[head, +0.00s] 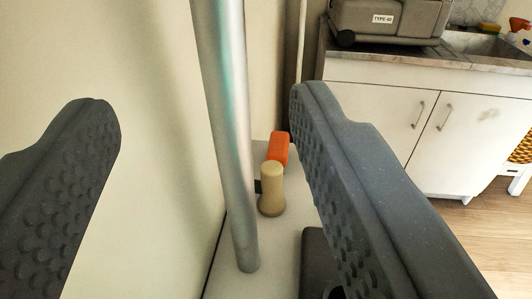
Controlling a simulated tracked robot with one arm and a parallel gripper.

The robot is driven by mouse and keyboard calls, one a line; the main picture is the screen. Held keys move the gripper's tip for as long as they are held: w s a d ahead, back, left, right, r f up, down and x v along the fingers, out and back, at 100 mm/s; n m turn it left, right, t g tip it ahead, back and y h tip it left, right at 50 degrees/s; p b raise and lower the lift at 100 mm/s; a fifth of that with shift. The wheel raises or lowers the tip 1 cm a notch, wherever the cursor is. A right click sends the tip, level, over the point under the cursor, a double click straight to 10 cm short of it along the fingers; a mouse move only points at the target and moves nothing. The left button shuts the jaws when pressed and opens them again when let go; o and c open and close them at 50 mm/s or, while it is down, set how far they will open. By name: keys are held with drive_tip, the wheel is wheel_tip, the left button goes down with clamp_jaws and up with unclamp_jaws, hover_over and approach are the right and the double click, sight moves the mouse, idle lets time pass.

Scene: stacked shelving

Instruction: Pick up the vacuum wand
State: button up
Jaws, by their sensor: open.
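The vacuum wand (232,130) is a silvery metal tube that stands nearly upright, leaning slightly. Its top runs out of the picture and its lower end stands over a pale surface. My gripper (205,100) is open, with one dark grey studded finger at the left and one at the right. The wand shows between the two fingers, nearer to the right one. I see no contact between the fingers and the wand.
A beige rounded object (272,190) and an orange object (278,148) stand on the pale surface (285,240) behind the wand. A dark object (316,262) lies partly hidden by the right finger. A cream wall is at left. A white cabinet (440,130) carries a grey case (388,20).

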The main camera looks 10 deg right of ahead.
sight(221, 17)
drive_tip(key=w, duration=0.4)
drive_tip(key=w+d, duration=0.1)
drive_tip(key=w, duration=0.2)
drive_tip(key=shift+f, duration=0.1)
drive_tip(key=shift+w+d+r, duration=0.1)
drive_tip(key=shift+w, duration=1)
drive_tip(key=shift+w+d+r, duration=0.1)
drive_tip(key=shift+w+d, duration=0.05)
drive_tip(key=shift+w, duration=0.95)
drive_tip(key=shift+w+d+r, duration=0.1)
drive_tip(key=shift+w, duration=1)
clamp_jaws()
